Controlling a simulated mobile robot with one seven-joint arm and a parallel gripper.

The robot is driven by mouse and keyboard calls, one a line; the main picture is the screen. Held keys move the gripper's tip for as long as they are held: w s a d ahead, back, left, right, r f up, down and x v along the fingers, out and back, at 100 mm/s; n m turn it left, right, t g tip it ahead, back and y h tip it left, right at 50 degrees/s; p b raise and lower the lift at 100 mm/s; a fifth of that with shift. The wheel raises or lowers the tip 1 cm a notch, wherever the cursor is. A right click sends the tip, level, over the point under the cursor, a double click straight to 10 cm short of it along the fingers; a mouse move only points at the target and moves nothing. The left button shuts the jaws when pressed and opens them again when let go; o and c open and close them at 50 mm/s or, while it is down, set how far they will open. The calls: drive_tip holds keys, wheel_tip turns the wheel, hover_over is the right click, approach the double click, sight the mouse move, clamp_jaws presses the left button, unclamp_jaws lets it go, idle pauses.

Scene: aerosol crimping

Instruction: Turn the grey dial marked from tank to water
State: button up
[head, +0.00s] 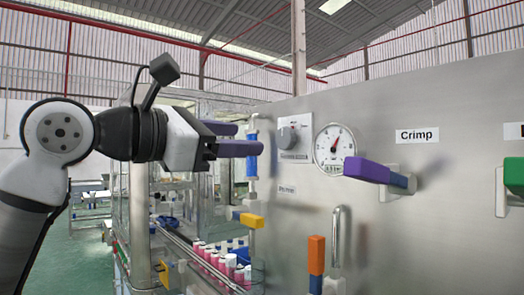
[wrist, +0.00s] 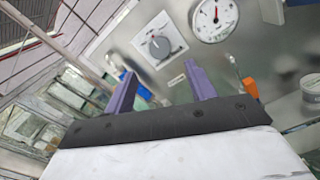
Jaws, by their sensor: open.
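The grey dial (head: 289,138) is a round knob on a pale square plate, set on the steel panel left of the round gauge. It also shows in the wrist view (wrist: 159,46), beyond the fingertips and a little above the gap between them. Its plate markings are too small to read. My gripper (head: 262,139) has purple fingers and is open and empty. In the head view its fingertips point right, toward the panel, just left of the dial plate. In the wrist view the fingers (wrist: 159,75) stand apart, and neither appears to touch the dial.
Below are a yellow-handled valve (head: 248,219), an orange-and-blue handle (head: 316,262) and a metal bar handle (head: 340,235). Pink cans (head: 215,258) line a conveyor at lower left.

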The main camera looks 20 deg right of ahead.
drive_tip(key=b+v, duration=0.1)
drive_tip(key=v, duration=0.4)
drive_tip(key=shift+s+a, duration=0.15)
drive_tip(key=shift+a, duration=0.15)
idle(0.4)
